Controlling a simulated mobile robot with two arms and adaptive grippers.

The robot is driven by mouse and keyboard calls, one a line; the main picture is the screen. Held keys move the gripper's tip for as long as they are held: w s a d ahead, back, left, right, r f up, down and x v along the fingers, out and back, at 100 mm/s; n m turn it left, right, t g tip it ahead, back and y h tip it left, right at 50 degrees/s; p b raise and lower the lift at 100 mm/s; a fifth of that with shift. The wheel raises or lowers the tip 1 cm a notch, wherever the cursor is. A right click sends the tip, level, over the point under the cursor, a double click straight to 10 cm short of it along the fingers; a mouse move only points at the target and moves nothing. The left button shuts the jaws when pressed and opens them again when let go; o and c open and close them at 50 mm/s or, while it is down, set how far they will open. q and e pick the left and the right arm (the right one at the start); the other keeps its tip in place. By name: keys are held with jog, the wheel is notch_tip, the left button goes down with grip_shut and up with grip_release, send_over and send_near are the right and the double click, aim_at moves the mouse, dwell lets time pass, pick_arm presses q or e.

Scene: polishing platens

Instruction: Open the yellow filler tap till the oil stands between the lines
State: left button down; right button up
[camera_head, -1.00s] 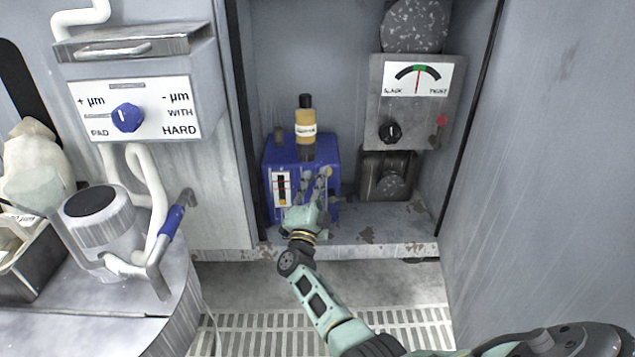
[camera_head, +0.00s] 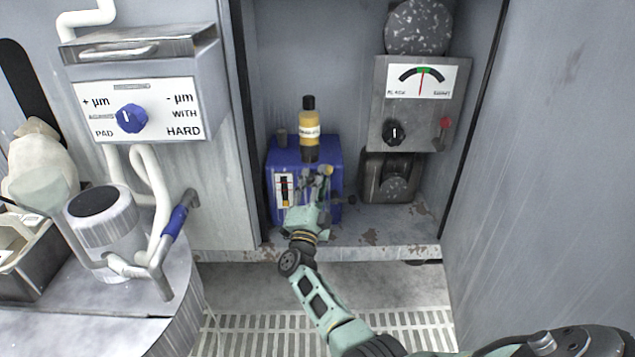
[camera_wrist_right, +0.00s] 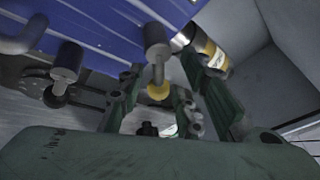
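The blue oil box (camera_head: 305,153) stands on the cabinet floor, with an upright oil bottle (camera_head: 309,133) on top. A white sight gauge (camera_head: 284,190) is on its front; the oil level against the lines is too small to read. The yellow tap (camera_head: 328,170) is at the box's upper right front. My right gripper (camera_head: 315,182) is in front of the box, partly hiding it. In the right wrist view, the yellow tap end (camera_wrist_right: 158,91) shows between my spread fingers (camera_wrist_right: 155,105); I cannot tell whether they touch it. My left gripper is not clearly seen.
Side walls and a front lip (camera_head: 350,253) bound the cabinet. A blue-gripped handle (camera_head: 174,223) stands left, outside. In the wrist view, grey fittings (camera_wrist_right: 67,62) flank the tap.

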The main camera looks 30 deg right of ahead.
jog(key=shift+s+f, duration=0.1)
jog(key=v, duration=1.1)
jog(key=shift+s+a+f, duration=0.25)
